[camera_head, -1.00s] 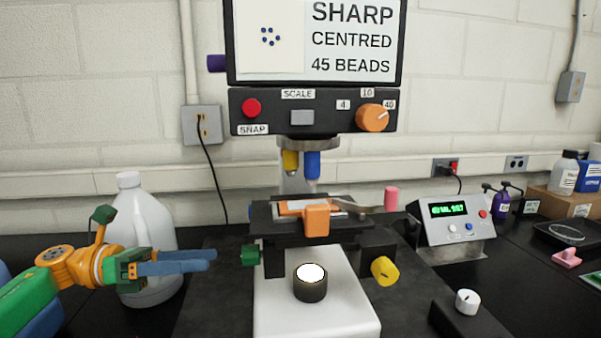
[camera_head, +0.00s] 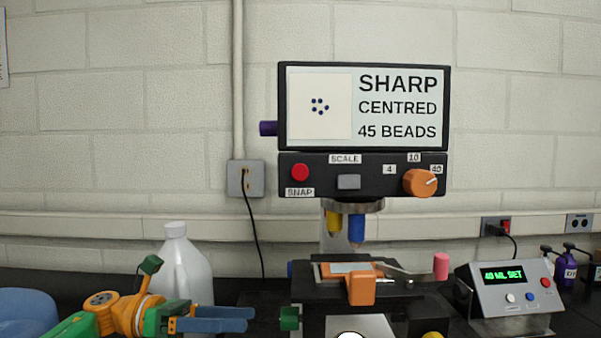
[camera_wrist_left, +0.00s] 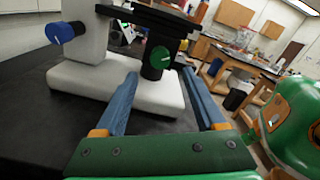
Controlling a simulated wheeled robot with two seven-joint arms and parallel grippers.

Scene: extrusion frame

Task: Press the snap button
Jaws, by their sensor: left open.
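The red snap button (camera_head: 300,172) is on the left of the dark control panel (camera_head: 325,187) under the screen, above a label reading SNAP. The screen (camera_head: 397,153) shows a cluster of blue dots and the words SHARP, CENTRED, 45 BEADS. My left gripper (camera_head: 250,319) is open and empty, low at the left of the microscope stage and well below the button. In the left wrist view its blue fingers (camera_wrist_left: 163,95) are apart, pointing at the white microscope base (camera_wrist_left: 75,82). My right gripper is not in view.
A white jug (camera_head: 188,268) stands behind my left gripper. The green knob (camera_head: 289,318) is close to its fingertips. The stage (camera_head: 320,294) holds a slide under the objectives. A grey box with a green display (camera_head: 502,275) stands at the right. The wall before the panel's left side is clear.

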